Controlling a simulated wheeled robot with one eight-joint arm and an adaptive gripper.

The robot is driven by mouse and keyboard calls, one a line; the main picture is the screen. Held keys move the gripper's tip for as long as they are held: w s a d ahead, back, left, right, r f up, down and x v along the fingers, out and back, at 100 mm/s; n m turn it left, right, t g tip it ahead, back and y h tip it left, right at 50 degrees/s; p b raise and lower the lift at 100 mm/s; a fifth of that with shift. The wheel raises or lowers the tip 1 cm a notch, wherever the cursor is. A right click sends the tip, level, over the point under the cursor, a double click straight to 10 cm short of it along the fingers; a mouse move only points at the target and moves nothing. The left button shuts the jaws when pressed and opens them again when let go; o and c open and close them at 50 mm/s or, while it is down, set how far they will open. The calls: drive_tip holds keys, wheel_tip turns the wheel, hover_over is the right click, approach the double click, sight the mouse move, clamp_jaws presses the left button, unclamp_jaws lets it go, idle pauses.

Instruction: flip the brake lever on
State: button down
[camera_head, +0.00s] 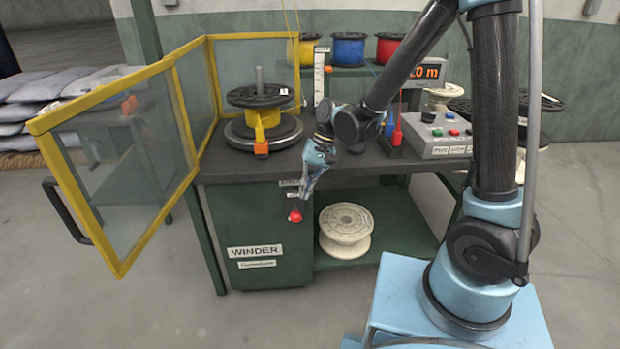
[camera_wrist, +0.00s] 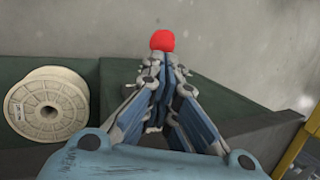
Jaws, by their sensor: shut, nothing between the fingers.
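The brake lever's red knob (camera_head: 295,216) sticks out low at the right part of the green winder cabinet's (camera_head: 232,215) front. Small labels are above it, too small to read. In the wrist view the red knob (camera_wrist: 162,40) shows just beyond my fingertips. My gripper (camera_head: 306,197) points down in front of the bench edge, just above and right of the knob. Its fingers (camera_wrist: 162,62) are shut and empty. I cannot tell whether they touch the knob. The lever's stem is mostly hidden.
A yellow-framed guard door (camera_head: 118,265) stands open at left. A yellow spool (camera_head: 262,122) sits on the winder spindle. A cream spool (camera_head: 345,228) lies on the lower shelf and shows in the wrist view (camera_wrist: 46,104). A control box (camera_head: 440,135) is at right. Floor in front is clear.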

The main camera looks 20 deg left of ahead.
drive_tip(key=shift+x, duration=2.25)
